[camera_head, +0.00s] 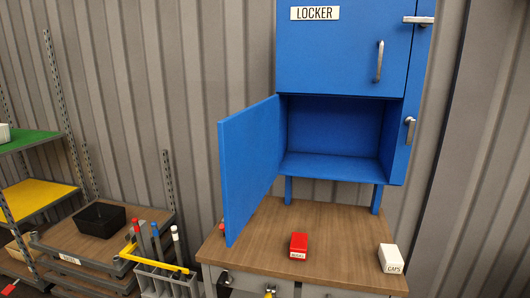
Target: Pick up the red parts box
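The red parts box (299,242) sits upright on the wooden top of the low cabinet (325,265), near its front edge. It carries a small white label whose text is too small to read surely. It stands just below and in front of the blue locker. Nothing touches the box. Neither of my grippers shows in the head view.
A blue locker (344,47) has its lower compartment open and empty. Its door (249,165) swings out left over the cabinet top. A white CAPS box (391,258) sits at the right. A black bin (99,219), a grey tool holder (166,280) and shelves stand left.

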